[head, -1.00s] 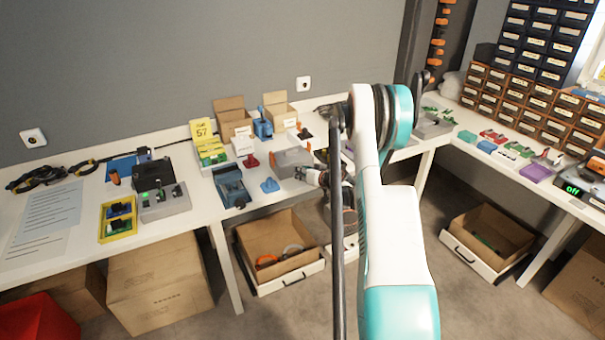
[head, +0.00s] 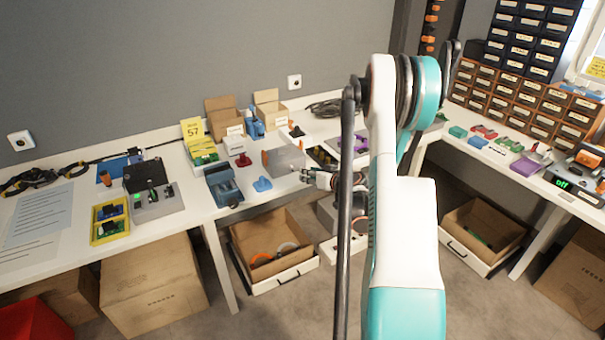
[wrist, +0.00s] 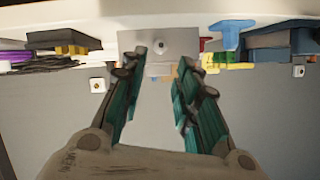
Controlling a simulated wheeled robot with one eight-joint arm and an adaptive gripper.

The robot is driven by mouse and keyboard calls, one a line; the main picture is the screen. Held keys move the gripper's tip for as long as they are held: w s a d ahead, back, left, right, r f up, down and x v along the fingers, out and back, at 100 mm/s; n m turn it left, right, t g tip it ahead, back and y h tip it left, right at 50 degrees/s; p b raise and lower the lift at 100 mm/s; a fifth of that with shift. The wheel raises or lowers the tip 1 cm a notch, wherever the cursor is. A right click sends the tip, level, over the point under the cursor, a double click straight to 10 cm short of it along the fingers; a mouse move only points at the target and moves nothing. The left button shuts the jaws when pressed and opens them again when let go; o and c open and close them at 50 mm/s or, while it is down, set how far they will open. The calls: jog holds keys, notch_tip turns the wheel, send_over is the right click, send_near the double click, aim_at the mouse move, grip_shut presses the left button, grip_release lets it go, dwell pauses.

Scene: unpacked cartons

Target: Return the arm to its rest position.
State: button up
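My gripper (head: 312,177) is small in the head view, at the front edge of the long white table (head: 182,218), just right of and in front of a grey box with orange ends (head: 287,160). In the wrist view my gripper (wrist: 160,62) shows two teal-padded fingers spread apart with nothing between them. That view is upside down, and the grey box (wrist: 158,42) appears beyond the fingertips. My raised white and teal arm covers the middle right of the head view and hides part of the table.
A blue device (head: 224,186) and a small blue part (head: 262,184) lie left of the grey box. An open carton in a drawer (head: 270,247) is on the floor below. A second table (head: 549,195) with drawer racks (head: 525,102) stands right.

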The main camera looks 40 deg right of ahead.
jog(key=shift+v, duration=0.95)
